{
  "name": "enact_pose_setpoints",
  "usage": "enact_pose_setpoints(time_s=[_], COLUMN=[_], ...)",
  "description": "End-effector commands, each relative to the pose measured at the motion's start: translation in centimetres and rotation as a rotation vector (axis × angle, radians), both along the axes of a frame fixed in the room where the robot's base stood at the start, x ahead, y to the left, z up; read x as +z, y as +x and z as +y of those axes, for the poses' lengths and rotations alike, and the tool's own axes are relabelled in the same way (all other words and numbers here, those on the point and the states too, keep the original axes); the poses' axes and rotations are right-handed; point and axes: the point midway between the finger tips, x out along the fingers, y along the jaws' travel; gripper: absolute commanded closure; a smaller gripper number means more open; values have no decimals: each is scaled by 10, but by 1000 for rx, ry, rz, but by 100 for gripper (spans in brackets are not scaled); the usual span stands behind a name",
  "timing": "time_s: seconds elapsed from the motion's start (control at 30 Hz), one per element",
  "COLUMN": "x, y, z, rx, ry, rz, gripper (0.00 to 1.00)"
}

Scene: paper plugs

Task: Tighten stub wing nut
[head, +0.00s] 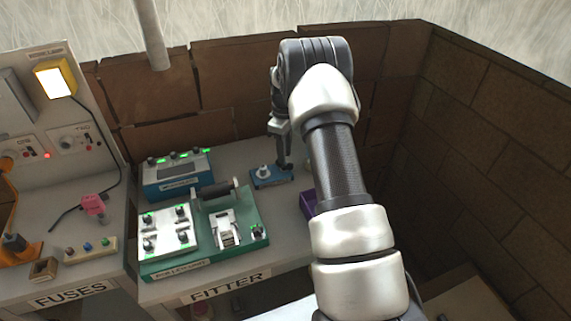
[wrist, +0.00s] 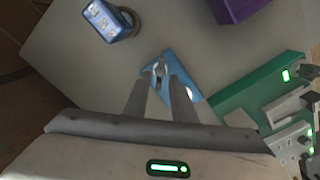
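The blue stub plate (head: 260,181) lies on the grey bench near the back wall. It also shows in the wrist view (wrist: 183,68). A small grey wing nut (wrist: 159,69) stands on the plate and shows between my fingertips in the wrist view. A pale round knob (head: 264,170) stands on the plate's left part in the head view. My gripper (head: 282,160) points down over the plate's right part. In the wrist view my gripper (wrist: 161,76) has its fingers apart, one on each side of the nut. Whether either finger touches it is unclear.
A green roller unit (head: 258,236) stands in front of the plate, with a blue box (head: 178,172) at the left. A purple bin (head: 306,204) is partly behind my arm. In the wrist view a blue device (wrist: 108,20) stands beyond the plate. Brick walls close the back and right.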

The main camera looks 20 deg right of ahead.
Motion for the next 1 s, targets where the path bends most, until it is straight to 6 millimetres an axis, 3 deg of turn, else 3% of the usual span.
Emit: enact_pose_setpoints(time_s=[0.47, 0.77, 0.9, 1.0], x=[-26, -27, -27, -27], y=[0, 0, 0, 0], z=[0, 0, 0, 0], rx=[0, 0, 0, 0], ry=[1, 0, 0, 0], rz=[1, 0, 0, 0], gripper=[77, 77, 98, 100])
